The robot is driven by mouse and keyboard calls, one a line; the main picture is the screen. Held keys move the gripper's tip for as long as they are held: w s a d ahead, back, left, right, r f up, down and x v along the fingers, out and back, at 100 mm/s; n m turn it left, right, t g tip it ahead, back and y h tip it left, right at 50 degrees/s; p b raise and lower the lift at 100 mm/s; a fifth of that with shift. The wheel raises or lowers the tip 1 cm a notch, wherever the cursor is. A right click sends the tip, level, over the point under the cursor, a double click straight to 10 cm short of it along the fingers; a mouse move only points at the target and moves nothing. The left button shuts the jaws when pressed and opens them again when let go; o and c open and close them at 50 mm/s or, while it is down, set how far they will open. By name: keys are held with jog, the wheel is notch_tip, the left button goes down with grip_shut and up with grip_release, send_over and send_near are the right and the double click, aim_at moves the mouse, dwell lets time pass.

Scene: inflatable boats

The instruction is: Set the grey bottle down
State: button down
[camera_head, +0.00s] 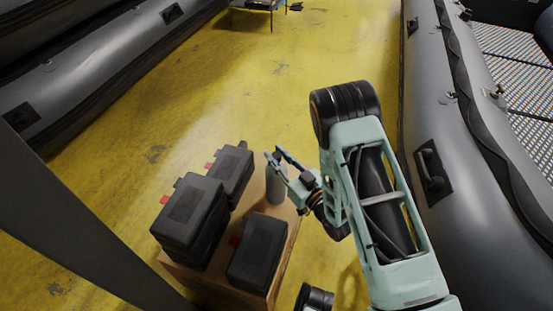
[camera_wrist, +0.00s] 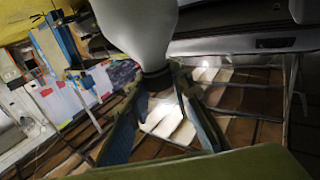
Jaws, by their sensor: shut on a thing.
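The grey bottle (camera_head: 275,187) is upright at the far right corner of a wooden box top (camera_head: 288,213) in the head view. I cannot tell whether its base touches the wood. My gripper (camera_head: 277,160) reaches in from the right and is shut on the bottle's upper end. In the wrist view the bottle's pale body (camera_wrist: 140,28) fills the top middle, and its dark narrow end sits between the fingertips of my gripper (camera_wrist: 158,82). The bottle's base is out of the wrist view.
Several black cases with red parts, such as the front case (camera_head: 257,252), take up much of the box top left of the bottle. Grey inflatable boats lie left (camera_head: 85,75) and right (camera_head: 440,130). Yellow floor (camera_head: 260,80) is open beyond the box.

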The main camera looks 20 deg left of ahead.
jog(key=shift+f, duration=0.35)
jog(key=shift+f, duration=0.2)
jog(key=c, duration=1.7)
grip_release()
jog(key=shift+r, duration=0.15)
jog(key=shift+r, duration=0.25)
jog(key=shift+p+v, duration=1.1)
jog(key=shift+v, duration=4.9)
jog(key=shift+f, duration=0.15)
jog(key=shift+w, duration=0.15)
